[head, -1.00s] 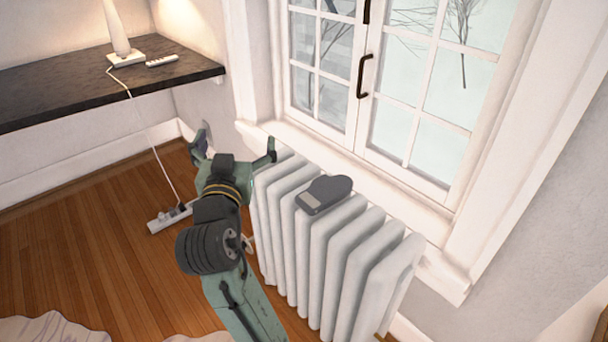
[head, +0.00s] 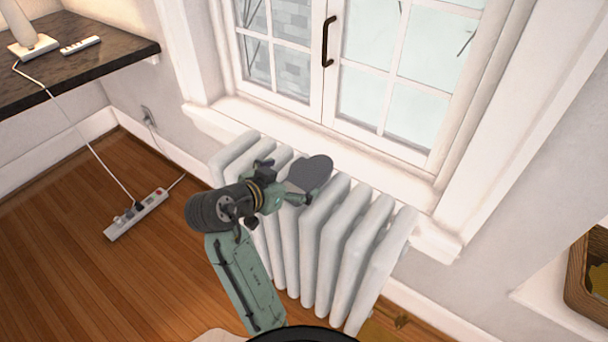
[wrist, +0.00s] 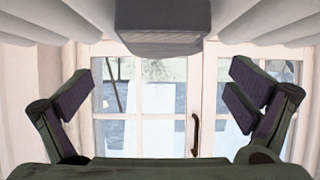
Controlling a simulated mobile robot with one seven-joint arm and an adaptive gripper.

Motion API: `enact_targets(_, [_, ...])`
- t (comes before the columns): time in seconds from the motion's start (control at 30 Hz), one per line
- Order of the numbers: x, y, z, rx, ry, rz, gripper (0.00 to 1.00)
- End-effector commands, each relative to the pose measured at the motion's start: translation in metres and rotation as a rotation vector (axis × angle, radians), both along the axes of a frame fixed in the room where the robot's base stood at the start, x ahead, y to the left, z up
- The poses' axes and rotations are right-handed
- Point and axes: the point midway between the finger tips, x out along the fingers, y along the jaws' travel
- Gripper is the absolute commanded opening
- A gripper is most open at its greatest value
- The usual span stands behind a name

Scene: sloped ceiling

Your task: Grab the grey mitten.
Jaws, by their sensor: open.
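The grey mitten (head: 310,172) lies on top of the white radiator (head: 345,225) under the window. In the head view, my gripper covers its near left end. My gripper (head: 288,182) is at the mitten's near side, with one finger to its left and one to its right. In the wrist view, the mitten (wrist: 160,28) shows at the top middle, above the gap between the spread fingers of my gripper (wrist: 165,95). The gripper is open and holds nothing. I cannot tell whether it touches the mitten.
The window sill (head: 300,128) and closed window stand just behind the radiator. A dark shelf (head: 85,75) with a lamp base is at the upper left. A power strip (head: 136,213) with a cord lies on the wooden floor.

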Motion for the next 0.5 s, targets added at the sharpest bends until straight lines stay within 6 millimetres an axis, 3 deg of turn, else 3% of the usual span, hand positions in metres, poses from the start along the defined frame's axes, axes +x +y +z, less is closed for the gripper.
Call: enact_targets(0.5, [0.043, -0.025, -0.03, -0.001, 0.002, 0.0, 1.0])
